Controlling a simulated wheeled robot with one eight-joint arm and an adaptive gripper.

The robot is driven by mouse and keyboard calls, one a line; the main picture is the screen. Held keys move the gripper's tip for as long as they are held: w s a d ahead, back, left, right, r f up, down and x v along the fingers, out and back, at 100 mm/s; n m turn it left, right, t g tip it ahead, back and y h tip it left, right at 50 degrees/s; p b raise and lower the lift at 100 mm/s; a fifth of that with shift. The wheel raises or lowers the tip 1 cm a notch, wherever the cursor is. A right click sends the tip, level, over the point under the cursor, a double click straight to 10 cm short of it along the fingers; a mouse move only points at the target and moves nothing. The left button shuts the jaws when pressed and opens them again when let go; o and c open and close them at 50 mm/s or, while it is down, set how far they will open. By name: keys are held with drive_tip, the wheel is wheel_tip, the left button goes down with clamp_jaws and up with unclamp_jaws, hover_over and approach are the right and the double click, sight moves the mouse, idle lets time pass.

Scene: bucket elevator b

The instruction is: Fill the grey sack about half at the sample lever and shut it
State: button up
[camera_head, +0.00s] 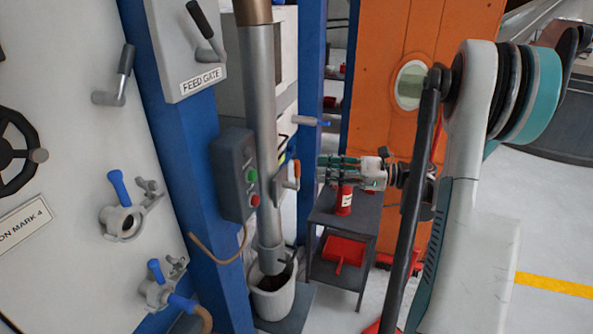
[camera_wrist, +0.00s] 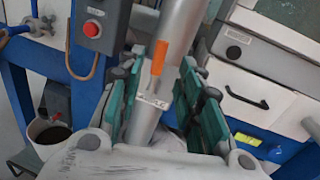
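The sample lever (camera_head: 296,171) has an orange handle, pointing up, on the side of a grey metal pipe (camera_head: 262,110). My gripper (camera_head: 320,170) is open just to the right of the lever. In the wrist view, the orange handle (camera_wrist: 159,57) shows between the two green-padded fingers of my gripper (camera_wrist: 162,68), with space on both sides. Beneath the pipe's lower end stands an open-topped light grey container (camera_head: 272,302), which looks like the grey sack. Its inside is dark; I cannot tell how full it is.
A dark control box (camera_head: 235,175) with green and red buttons sits left of the pipe. A dark cart (camera_head: 325,222) with a red can (camera_head: 344,200) and a red pan (camera_head: 344,250) stands behind. A white bucket (camera_wrist: 38,150) with dark contents stands at left in the wrist view.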

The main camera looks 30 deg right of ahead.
sight(297, 175)
drive_tip(key=b+x, duration=0.1)
drive_tip(key=x, duration=0.7)
drive_tip(key=shift+w+a+b, duration=0.2)
drive_tip(key=shift+b, duration=0.15)
clamp_jaws()
